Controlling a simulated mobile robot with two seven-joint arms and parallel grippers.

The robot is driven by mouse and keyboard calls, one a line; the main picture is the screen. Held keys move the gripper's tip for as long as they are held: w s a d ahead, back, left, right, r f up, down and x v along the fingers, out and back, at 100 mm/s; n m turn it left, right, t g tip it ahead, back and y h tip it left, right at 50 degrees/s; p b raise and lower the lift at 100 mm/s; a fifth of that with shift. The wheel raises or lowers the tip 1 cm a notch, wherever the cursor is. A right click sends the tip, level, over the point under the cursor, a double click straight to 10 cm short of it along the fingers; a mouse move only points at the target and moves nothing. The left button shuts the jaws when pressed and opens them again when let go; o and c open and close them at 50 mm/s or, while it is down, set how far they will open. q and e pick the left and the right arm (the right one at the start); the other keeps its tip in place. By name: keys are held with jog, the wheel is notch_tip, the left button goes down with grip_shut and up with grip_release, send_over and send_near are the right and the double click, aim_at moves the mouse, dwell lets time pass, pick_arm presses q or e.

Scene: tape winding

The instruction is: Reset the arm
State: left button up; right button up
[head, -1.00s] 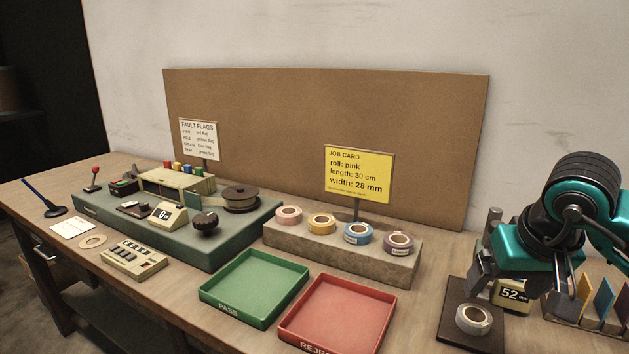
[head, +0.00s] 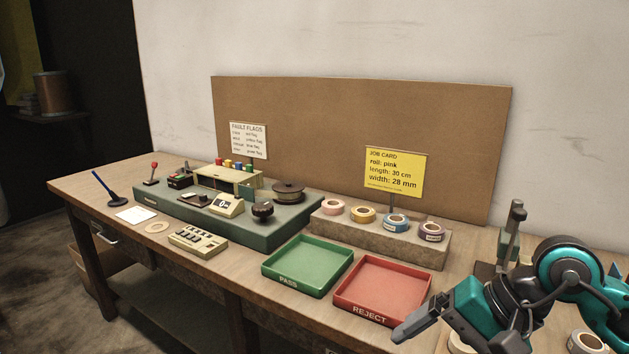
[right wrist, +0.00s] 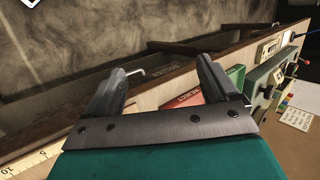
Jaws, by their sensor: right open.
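My right gripper (head: 408,326) is at the lower right of the head view, on its teal arm, pointing left near the front of the red reject tray. In the right wrist view, its two dark fingers (right wrist: 165,75) stand apart with nothing between them. A white tape roll (head: 462,344) shows partly behind the gripper. My left gripper is not in view.
The green pass tray (head: 307,264) and red reject tray (head: 383,287) are empty. Several tape rolls sit on the stone-like block (head: 400,250) behind them. The winding machine (head: 270,228) stands left. The job card (head: 396,172) reads pink, 30 cm, 28 mm.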

jog(key=s+a+r+m+t+y+p, duration=0.1)
jog(key=a+r+m+t+y, duration=0.15)
jog(key=a+m+y, duration=0.5)
jog(key=s+a+r+m+t+y+p, duration=0.15)
jog(key=r+m+y, duration=0.3)
jog(key=m, duration=0.65)
jog(key=w+d+f+m+t+h+p, duration=0.15)
jog(key=d+f+m+t+h, duration=0.4)
jog(key=m, duration=1.15)
jog(key=w+d+f+m+t+h, duration=0.25)
jog(key=f+m+t+h, duration=0.45)
jog(key=m, duration=0.9)
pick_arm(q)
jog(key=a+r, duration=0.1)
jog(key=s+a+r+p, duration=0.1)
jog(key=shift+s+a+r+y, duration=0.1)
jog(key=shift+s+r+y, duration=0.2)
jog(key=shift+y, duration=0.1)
pick_arm(e)
jog(key=s+d+f+m+g+h, duration=0.2)
jog(key=s+f+m+g+h, duration=0.2)
jog(key=s+f+m+g, duration=0.3)
jog(key=s+f+m, duration=0.4)
jog(key=f+m, duration=0.1)
jog(key=f, duration=0.3)
jog(key=shift+s+d+m+g+h, duration=0.2)
jog(key=shift+d+m+g+h, duration=0.15)
